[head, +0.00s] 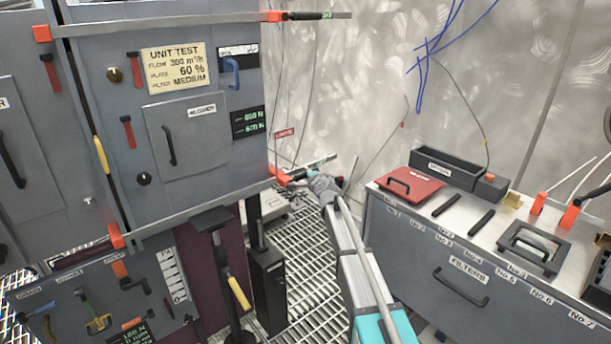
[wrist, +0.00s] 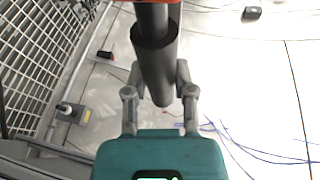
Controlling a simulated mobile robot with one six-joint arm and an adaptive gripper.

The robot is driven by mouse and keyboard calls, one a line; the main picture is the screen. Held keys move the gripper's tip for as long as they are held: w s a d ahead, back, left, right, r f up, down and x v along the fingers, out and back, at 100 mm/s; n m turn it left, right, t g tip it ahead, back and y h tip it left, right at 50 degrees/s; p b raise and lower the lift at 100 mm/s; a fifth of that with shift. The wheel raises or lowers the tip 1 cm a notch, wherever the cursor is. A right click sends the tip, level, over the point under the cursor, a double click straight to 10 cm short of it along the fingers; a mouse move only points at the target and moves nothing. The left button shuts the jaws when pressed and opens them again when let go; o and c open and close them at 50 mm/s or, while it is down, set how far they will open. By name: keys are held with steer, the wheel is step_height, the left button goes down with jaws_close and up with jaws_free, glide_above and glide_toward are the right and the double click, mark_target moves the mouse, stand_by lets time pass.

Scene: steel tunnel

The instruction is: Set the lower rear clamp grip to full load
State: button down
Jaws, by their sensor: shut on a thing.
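The lower rear clamp shows as an orange block (head: 279,175) at the lower right corner of the grey filter cabinet (head: 215,187). In the wrist view its black cylindrical grip (wrist: 158,58) comes down from an orange part at the top edge. My gripper (wrist: 157,82) is shut on this grip, one finger on each side, near its free end. In the head view my gripper (head: 314,183) is at the clamp and hides most of the grip. The upper rear clamp has a black grip (head: 308,15) that sticks out to the right.
A small display (head: 248,122) on the cabinet shows two green force readings, too small to read surely. A grey bench (head: 440,240) with a red case (head: 405,186) stands to the right. A black post (head: 268,285) stands left of my arm. Blue cables hang on the wall.

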steer(key=shift+a, duration=0.15)
steer(key=shift+c, duration=2.2)
jaws_free()
steer(key=shift+f, duration=0.15)
steer(key=shift+w, duration=0.1)
